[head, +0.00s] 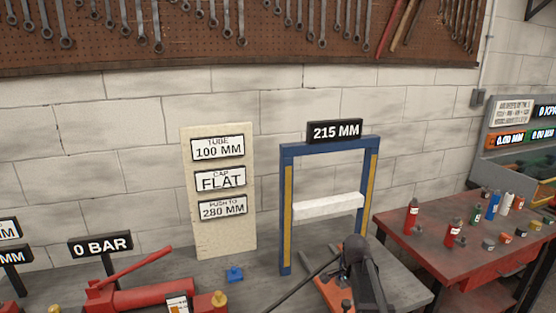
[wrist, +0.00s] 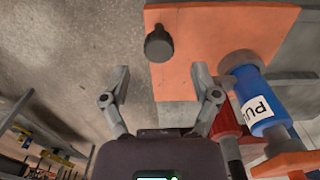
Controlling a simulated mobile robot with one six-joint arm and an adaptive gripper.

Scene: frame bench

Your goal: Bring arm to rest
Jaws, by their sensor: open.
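My gripper (wrist: 161,72) is open and empty in the wrist view, its two grey fingers spread apart. Beyond the fingertips is an orange plate (wrist: 215,35) with a dark round knob (wrist: 159,43) at its left. A blue cylinder (wrist: 258,98) with a white label starting "PU" lies right of the right finger. A red cylinder (wrist: 228,120) is partly hidden behind that finger. In the head view, a dark rounded shape at the bottom, which looks like part of my arm, hides some of an orange base (head: 330,291). Contact with the fingers cannot be seen.
A blue frame (head: 287,215) with a white crossbar (head: 328,206) and a 215 MM display (head: 335,131) stands on the bench. A sign board (head: 243,235), a 0 BAR display (head: 100,244) and a red pump (head: 150,296) are left. A red table (head: 430,232) holds bottles at right.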

